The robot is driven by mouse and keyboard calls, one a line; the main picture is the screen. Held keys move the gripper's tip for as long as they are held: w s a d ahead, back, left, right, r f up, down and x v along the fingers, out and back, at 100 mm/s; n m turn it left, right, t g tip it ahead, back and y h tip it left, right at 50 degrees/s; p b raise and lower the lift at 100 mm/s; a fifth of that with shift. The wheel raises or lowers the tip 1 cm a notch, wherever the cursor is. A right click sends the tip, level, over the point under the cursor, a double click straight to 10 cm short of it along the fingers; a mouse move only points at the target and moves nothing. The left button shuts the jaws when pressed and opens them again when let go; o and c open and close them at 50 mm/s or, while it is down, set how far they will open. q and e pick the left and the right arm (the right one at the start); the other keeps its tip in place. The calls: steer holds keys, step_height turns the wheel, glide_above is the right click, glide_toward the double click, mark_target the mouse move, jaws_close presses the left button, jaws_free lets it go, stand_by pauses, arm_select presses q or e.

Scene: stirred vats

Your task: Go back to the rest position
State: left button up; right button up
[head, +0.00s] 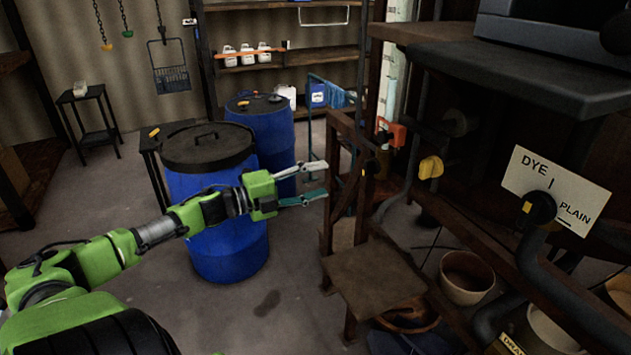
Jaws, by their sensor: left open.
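My left gripper (314,184) is at the middle of the head view, at the end of a green arm from the lower left. Its two fingers point right and stand apart, with nothing between them. From this view it overlaps the right side of the near blue drum (225,245), and its tips come close to the wooden frame of a stand; I cannot tell the gap in depth. My right gripper is not in view.
A wooden step (375,283) stands right of the arm, below pipes and a yellow valve handle (430,167). A DYE/PLAIN sign (556,190) is at the right. A second blue drum (262,120) stands behind. The floor (150,300) by the near drum is clear.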

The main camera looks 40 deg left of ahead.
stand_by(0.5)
arm_select(q)
steer(key=s+a+f+n+g+y, duration=0.1)
steer(key=s+a+f+n+y, duration=0.25)
steer(key=f, duration=0.65)
steer(key=s+a+f+n+g+y, duration=0.1)
steer(key=s+a+f+n+y, duration=0.2)
steer(key=f, duration=0.7)
steer(key=s+a+f+n+g+y, duration=0.15)
steer(key=a+f+n, duration=0.3)
steer(key=f, duration=0.55)
steer(key=s+d+f+n+g+y+b, duration=0.1)
steer(key=s+d+f+n+g, duration=0.15)
steer(key=s+f, duration=0.65)
steer(key=s+d+f+n+g+y, duration=0.1)
steer(key=s+d+f+n+g, duration=0.25)
steer(key=f, duration=0.85)
steer(key=s+d+f+n+g+h, duration=0.1)
steer(key=s+d+f+g, duration=0.1)
steer(key=s+d+f, duration=0.4)
steer(key=s+d+f+n+g+h, duration=0.1)
steer(key=s+d+f+g, duration=0.1)
steer(key=s+d+f, duration=0.5)
steer(key=s+d+f+n+g+h, duration=0.1)
steer(key=s+d+f, duration=0.5)
steer(key=s+d, duration=0.9)
steer(key=shift+d+f+g+b, duration=0.35)
steer(key=shift+d+g+b, duration=0.15)
steer(key=shift+d, duration=0.4)
